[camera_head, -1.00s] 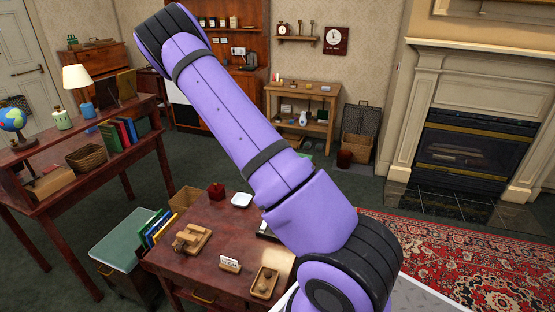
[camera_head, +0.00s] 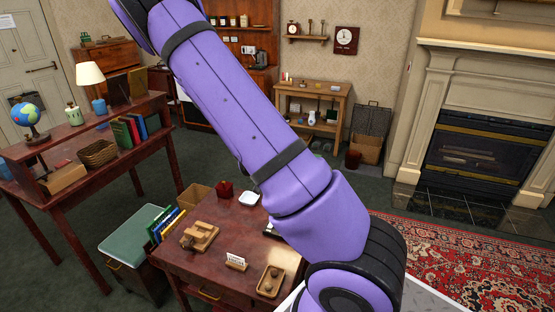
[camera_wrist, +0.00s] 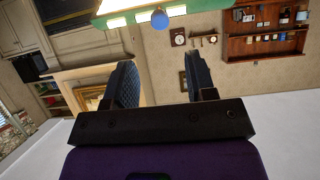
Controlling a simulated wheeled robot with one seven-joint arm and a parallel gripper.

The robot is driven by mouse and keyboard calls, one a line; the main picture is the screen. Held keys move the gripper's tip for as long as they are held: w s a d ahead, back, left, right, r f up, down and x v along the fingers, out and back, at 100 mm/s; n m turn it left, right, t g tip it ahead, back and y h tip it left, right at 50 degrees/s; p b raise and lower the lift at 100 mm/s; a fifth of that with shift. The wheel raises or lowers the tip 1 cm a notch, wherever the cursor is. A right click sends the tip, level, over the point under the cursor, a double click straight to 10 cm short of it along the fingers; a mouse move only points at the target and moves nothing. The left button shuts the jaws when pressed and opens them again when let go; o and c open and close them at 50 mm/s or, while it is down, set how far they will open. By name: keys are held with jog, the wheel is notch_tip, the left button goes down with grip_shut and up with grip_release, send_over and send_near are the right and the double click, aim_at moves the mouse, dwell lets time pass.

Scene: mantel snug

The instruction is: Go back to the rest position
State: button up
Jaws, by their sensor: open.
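My gripper (camera_wrist: 161,85) shows in the wrist view with its two dark fingers wide apart and nothing between them. The wrist view looks upside down at the room, with the mantel wall at left and shelves at right. In the head view my purple arm reaches up from the lower right to the upper left. My gripper is outside the head view. No object is held.
A dark red table (camera_head: 208,262) in front holds a wooden block piece (camera_head: 200,236), a small card (camera_head: 236,260) and a wooden tray (camera_head: 262,283). A longer desk (camera_head: 60,165) stands left. A fireplace (camera_head: 480,155) is at right. A rug (camera_head: 470,260) lies clear.

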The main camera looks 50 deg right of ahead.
dwell(0.3)
jog(key=s+a+r+n+t+y, duration=0.1)
jog(key=a+r+n+y, duration=0.2)
jog(key=a+r+y, duration=0.5)
jog(key=a+r+n+t+y, duration=0.1)
jog(key=a+r+n+y, duration=0.1)
jog(key=a+r, duration=0.65)
jog(key=s+a+r+n, duration=0.4)
jog(key=s+a+r, duration=0.1)
jog(key=s, duration=0.5)
jog(key=s+a+r+n+g+y, duration=0.1)
jog(key=s+a+r+n, duration=0.3)
jog(key=s, duration=0.7)
notch_tip(320, 180, up, 3)
jog(key=shift+s+a+r+n, duration=0.1)
jog(key=shift+s+a+n, duration=0.2)
jog(key=shift+a, duration=0.75)
